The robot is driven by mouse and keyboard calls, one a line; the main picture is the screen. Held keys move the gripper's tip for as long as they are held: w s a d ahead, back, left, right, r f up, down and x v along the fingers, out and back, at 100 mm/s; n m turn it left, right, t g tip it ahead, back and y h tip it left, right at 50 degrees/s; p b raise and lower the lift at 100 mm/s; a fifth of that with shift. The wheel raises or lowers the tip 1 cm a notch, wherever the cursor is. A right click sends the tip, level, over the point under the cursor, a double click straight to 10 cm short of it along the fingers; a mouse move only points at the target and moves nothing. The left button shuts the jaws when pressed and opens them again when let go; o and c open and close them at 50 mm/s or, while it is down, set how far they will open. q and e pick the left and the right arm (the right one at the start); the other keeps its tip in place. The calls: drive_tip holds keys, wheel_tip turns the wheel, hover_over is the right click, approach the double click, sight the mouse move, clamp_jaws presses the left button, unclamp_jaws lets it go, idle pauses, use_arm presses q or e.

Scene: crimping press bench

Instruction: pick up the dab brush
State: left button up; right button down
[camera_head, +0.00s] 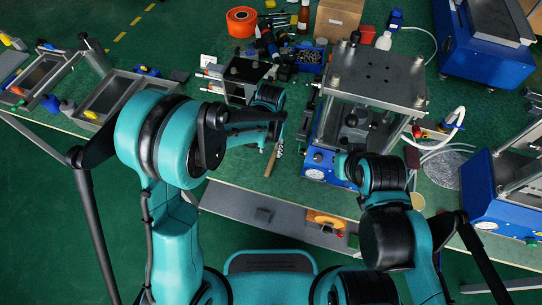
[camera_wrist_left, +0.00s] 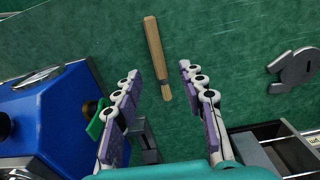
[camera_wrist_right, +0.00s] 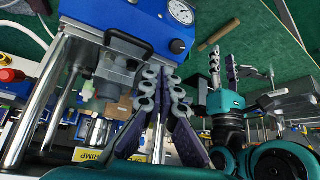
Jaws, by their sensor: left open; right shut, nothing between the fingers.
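The dab brush shows as a light wooden handle (camera_wrist_left: 156,55) lying on the green bench in the left wrist view. It also shows in the head view (camera_head: 271,162) near the front bench edge, and in the right wrist view (camera_wrist_right: 219,35). I cannot make out its bristle end. My left gripper (camera_wrist_left: 158,72) is open, its fingers on either side of the handle's lower part in the picture, with visible gaps; how far above it they are is unclear. My right gripper (camera_wrist_right: 161,78) is shut and empty, beside the blue press.
The blue press with a gauge (camera_head: 318,158) stands just right of the brush. A small dark fixture (camera_head: 243,80) stands behind my left gripper. A flat grey piece (camera_wrist_left: 296,66) lies to the right in the left wrist view. Bare green bench surrounds the handle.

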sight(271, 162)
use_arm(q)
drive_tip(key=f+b, duration=0.1)
drive_tip(key=f, duration=0.1)
drive_tip(key=f+b, duration=0.1)
drive_tip(key=f, duration=0.1)
drive_tip(key=f+b, duration=0.1)
drive_tip(key=f, duration=0.2)
drive_tip(key=shift+s+d+f, duration=0.1)
drive_tip(key=shift+s, duration=0.15)
clamp_jaws()
